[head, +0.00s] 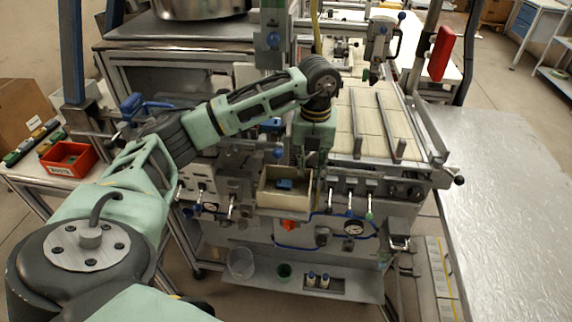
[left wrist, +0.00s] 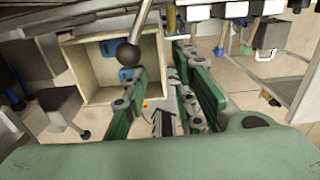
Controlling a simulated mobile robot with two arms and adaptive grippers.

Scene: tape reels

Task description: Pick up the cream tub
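The cream tub (head: 283,201) is an open, box-shaped bin at the front of the machine in the head view. It also shows in the left wrist view (left wrist: 92,96), with blue pieces (left wrist: 108,47) inside. My left gripper (head: 307,168) points down at the tub's right side. In the left wrist view its green fingers (left wrist: 165,66) are apart, one over the tub's inside and one beyond its right wall. I cannot tell whether either finger touches the wall. My right gripper is in neither view.
The machine's levers and a gauge (head: 353,228) sit right of the tub. A ball-ended lever (left wrist: 128,53) crosses over the tub in the left wrist view. A red bin (head: 68,159) stands on a side table at left. A bare grey table (head: 500,190) lies at right.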

